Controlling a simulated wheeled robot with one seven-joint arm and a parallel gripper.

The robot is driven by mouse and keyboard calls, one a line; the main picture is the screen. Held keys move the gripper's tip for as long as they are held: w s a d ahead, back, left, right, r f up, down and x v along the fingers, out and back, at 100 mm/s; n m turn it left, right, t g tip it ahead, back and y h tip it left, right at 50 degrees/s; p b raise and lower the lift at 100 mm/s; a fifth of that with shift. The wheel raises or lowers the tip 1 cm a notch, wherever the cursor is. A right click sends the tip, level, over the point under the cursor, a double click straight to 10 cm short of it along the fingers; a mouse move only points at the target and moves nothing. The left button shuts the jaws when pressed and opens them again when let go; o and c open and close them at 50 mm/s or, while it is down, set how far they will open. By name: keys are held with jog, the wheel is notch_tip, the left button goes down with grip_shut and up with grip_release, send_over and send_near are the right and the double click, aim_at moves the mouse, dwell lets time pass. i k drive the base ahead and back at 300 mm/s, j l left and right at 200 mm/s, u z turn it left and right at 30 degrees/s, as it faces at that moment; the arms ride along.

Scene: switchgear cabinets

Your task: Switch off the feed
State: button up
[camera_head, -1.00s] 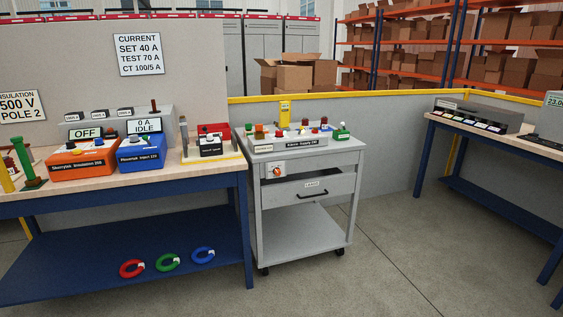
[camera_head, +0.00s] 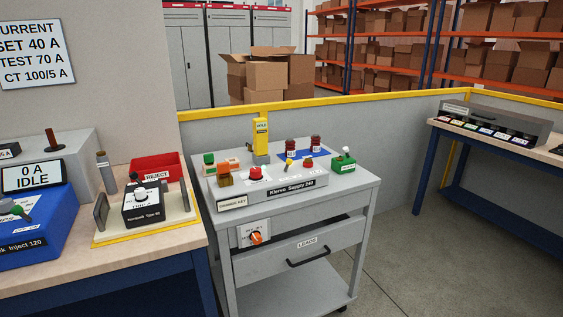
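A grey cart (camera_head: 362,197) stands in the middle of the view. On its front, left of the drawer, is a pale switch plate with an orange-red rotary knob (camera_head: 256,238); its lettering is too small to read. On the cart top sits a grey supply unit labelled "Klervo Supply 240" (camera_head: 291,188), with a red push button (camera_head: 256,173) on it. A small green box with a lever (camera_head: 343,162) stands at its right. I cannot tell from its look which position the knob is in. My gripper is not in view.
A wooden workbench (camera_head: 60,268) at left holds a blue inject unit (camera_head: 35,228) showing "0 A IDLE", a black device (camera_head: 143,207) and a red reject tray (camera_head: 155,168). Another bench (camera_head: 424,165) stands at right. Floor (camera_head: 440,260) between cart and right bench is clear.

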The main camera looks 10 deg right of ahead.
aim_at(289, 161)
jog(key=i, duration=0.35)
jog(key=i+j+z, duration=0.2)
jog(key=i, duration=0.2)
jog(key=i+z, duration=0.2)
jog(key=i, duration=0.25)
jog(key=i+j+z, duration=0.25)
jog(key=i+j, duration=0.05)
jog(key=i, duration=0.1)
